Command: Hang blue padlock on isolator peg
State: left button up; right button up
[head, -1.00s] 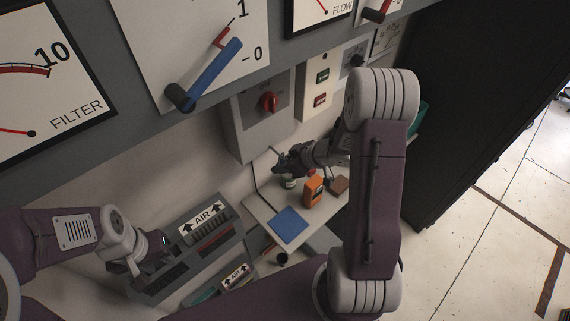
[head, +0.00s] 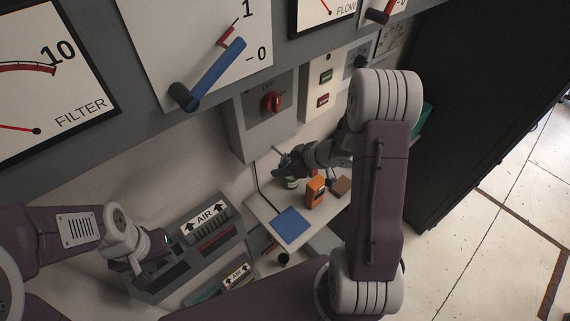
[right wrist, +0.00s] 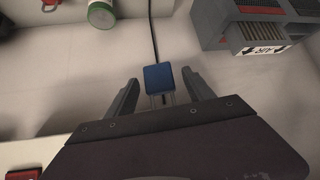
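The blue padlock (right wrist: 158,78) shows in the right wrist view, with its pale shackle toward my gripper. My right gripper (right wrist: 160,88) is open, one finger on each side of the padlock with visible gaps. Whether the padlock lies on the surface below cannot be told. In the head view my right gripper (head: 283,165) is over the shelf, below a grey isolator box with a red rotary switch (head: 271,102). The padlock and a peg cannot be made out there. My left gripper (head: 150,256) is beside the AIR rack at lower left; its fingers are unclear.
The shelf holds a green-and-white can (head: 290,183), an orange device (head: 315,192), a brown block (head: 341,186) and a blue mat (head: 292,224). A black cable (right wrist: 151,30) runs past the padlock. The AIR rack (right wrist: 252,25) shows at upper right in the wrist view.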

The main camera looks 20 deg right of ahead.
jog(key=p+v, duration=0.2)
jog(key=v, duration=0.7)
jog(key=shift+d, duration=0.1)
